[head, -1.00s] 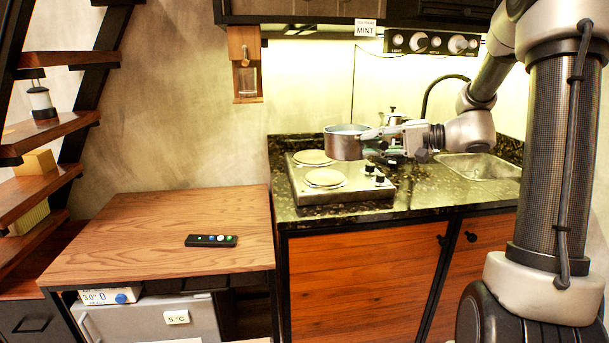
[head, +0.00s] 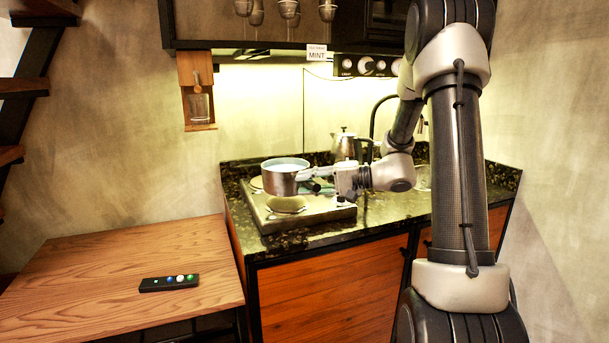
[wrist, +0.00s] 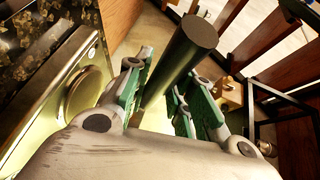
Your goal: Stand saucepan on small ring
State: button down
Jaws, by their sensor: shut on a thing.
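The saucepan (head: 283,180) is a grey metal pot, upright, in front of the back part of the hob (head: 325,212) in the head view. My gripper (head: 316,180) is at its right side, shut on its handle. In the wrist view the dark round handle (wrist: 185,50) runs between the green-padded fingers of my gripper (wrist: 160,95). The hob's front ring (head: 286,205) is bare and looks the smaller one. The back ring (head: 257,183) is partly hidden behind the pan. I cannot tell whether the pan's base touches the hob.
A metal coffee pot (head: 343,145) stands on the dark stone counter (head: 290,240) behind my gripper. A wooden table (head: 130,260) at the left carries a black remote (head: 169,282). A wooden holder with a glass (head: 198,105) hangs on the wall.

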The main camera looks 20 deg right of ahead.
jog(key=shift+f, duration=2.3)
jog(key=c, duration=1.2)
grip_release()
jog(key=shift+f, duration=0.1)
jog(key=shift+c, duration=0.2)
